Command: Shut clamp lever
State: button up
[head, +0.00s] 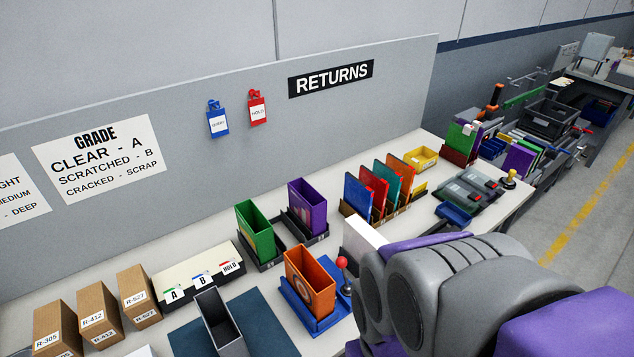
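A lever with a red ball knob (343,262) stands roughly upright beside a blue fixture (322,324) on the workbench. An orange open-topped box (312,283) sits in the blue fixture. The lever looks like the clamp lever, but its lower end is partly hidden by my arm, and whether the clamp is open or shut cannot be told. My grey and purple arm fills the lower right, close to the lever in the picture. My gripper is not in view.
Green (254,233) and purple (307,207) boxes stand behind the fixture. A grey open bin (219,325) is left of it, on a dark blue mat (262,335). Several coloured cases stand farther right. A panel marked RETURNS (330,77) backs the bench. Cartons (138,295) stand at left.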

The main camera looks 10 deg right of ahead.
aim_at(342, 263)
jog(key=k+l+z, duration=0.1)
jog(key=l+z, duration=0.15)
jog(key=z, duration=0.2)
jog(key=l+z, duration=0.3)
jog(key=z, duration=0.15)
